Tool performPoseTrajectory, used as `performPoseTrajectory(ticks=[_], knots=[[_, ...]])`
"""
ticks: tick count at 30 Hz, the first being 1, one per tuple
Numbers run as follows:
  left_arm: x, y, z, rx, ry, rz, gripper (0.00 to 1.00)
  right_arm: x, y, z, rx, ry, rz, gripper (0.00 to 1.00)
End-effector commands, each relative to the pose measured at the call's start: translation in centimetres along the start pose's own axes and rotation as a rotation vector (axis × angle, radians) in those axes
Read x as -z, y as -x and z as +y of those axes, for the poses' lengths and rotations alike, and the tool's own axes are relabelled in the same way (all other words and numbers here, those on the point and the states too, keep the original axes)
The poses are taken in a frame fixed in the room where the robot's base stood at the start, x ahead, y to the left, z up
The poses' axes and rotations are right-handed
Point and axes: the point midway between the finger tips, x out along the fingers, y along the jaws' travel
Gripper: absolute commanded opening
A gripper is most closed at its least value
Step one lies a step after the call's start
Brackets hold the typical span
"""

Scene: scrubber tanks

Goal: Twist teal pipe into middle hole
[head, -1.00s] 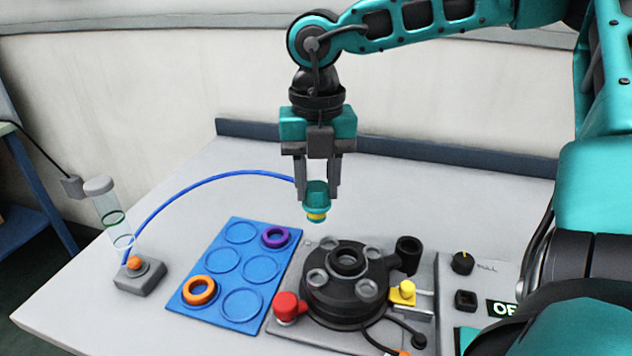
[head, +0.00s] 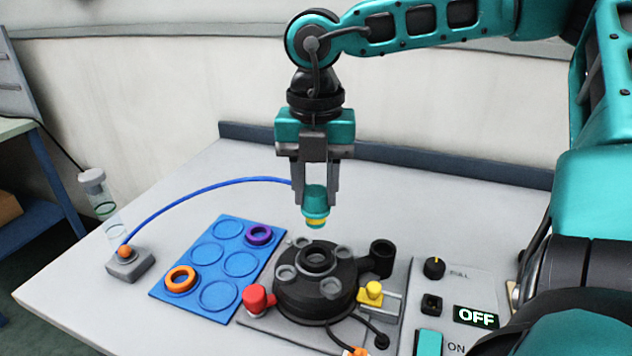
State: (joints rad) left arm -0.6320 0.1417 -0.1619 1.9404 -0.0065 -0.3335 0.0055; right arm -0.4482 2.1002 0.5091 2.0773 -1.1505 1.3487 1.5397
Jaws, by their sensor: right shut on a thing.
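The teal pipe (head: 315,200) is a short teal piece with a yellow lower end and a blue hose at its upper left. My right gripper (head: 316,192) points down and is shut on it, holding it roughly upright in the air. The pipe shows just above the black round tank top (head: 302,290) in the picture, apart from it. The middle hole (head: 317,258) is the raised black ring at the centre of that top, with several smaller grey ports around it. My left gripper is not in view.
A blue tray (head: 205,305) holds an orange ring (head: 181,279) and a purple ring (head: 259,234). A red knob (head: 255,298) and a yellow valve (head: 371,293) flank the tank. A switch panel (head: 462,285) reads OFF. The hose (head: 203,190) arcs to a grey box (head: 130,265).

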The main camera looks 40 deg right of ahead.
Motion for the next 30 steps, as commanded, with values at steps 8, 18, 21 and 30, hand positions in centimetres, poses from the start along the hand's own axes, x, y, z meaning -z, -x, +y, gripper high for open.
performPoseTrajectory(ticks=[8,18,21,30], knots=[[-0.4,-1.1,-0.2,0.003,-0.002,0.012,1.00,0.1,-2.5,0.0,0.000,0.001,0.001,0.00],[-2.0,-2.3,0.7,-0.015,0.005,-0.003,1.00,0.0,-5.4,0.0,-0.001,0.002,-0.002,0.00],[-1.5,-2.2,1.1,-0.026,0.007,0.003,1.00,0.0,-5.5,0.0,-0.001,0.001,-0.001,0.00],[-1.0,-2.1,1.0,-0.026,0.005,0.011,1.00,0.0,-5.4,0.0,-0.001,0.001,0.000,0.00]])
